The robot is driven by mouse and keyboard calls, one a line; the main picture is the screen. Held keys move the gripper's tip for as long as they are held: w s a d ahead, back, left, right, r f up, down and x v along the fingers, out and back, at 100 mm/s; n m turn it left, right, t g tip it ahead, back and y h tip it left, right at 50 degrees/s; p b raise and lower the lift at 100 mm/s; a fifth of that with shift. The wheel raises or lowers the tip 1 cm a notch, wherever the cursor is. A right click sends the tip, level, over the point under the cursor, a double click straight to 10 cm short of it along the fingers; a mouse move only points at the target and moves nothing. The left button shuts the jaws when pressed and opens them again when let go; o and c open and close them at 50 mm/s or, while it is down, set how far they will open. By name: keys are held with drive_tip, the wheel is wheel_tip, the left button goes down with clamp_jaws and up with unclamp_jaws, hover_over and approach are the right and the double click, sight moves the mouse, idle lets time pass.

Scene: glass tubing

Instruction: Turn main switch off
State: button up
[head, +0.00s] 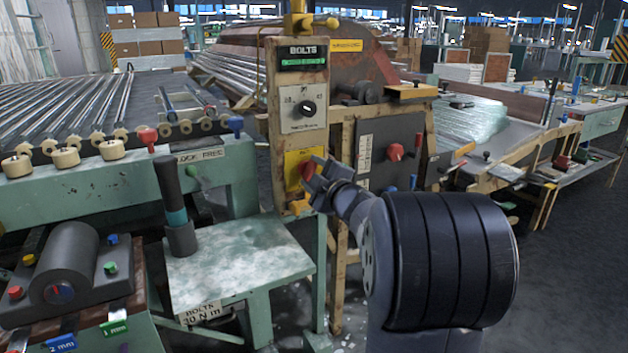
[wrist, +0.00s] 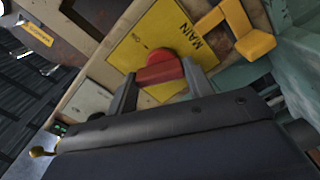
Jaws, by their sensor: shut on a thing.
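The main switch is a red rotary knob (head: 307,171) on a yellow plate (head: 294,160) low on the upright beige panel. In the wrist view the red knob (wrist: 162,68) sits on the yellow plate (wrist: 132,48), which is marked MAIN. My gripper (head: 318,182) reaches the plate from the right in the head view. In the wrist view my gripper (wrist: 160,88) has one finger on each side of the knob's red grip bar and is shut on it. The fingers hide part of the knob's sides.
A yellow bracket (wrist: 240,30) juts out beside the plate, close to my gripper. A black selector knob (head: 308,108) is above on the same panel. A green bench (head: 240,262) stands below left.

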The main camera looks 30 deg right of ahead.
drive_tip(key=n+b, duration=0.2)
drive_tip(key=n, duration=0.3)
drive_tip(key=shift+a+f, duration=0.1)
drive_tip(key=shift+n+b, duration=0.3)
idle(0.4)
drive_tip(key=o, duration=1)
drive_tip(key=shift+s, duration=0.1)
drive_tip(key=s+p, duration=0.1)
drive_tip(key=s, duration=0.4)
drive_tip(key=s+p, duration=0.1)
drive_tip(key=s, duration=0.4)
drive_tip(key=shift+s+d+p, duration=0.2)
drive_tip(key=shift+s+p, duration=0.1)
drive_tip(key=shift+s, duration=0.05)
drive_tip(key=shift+w, duration=0.1)
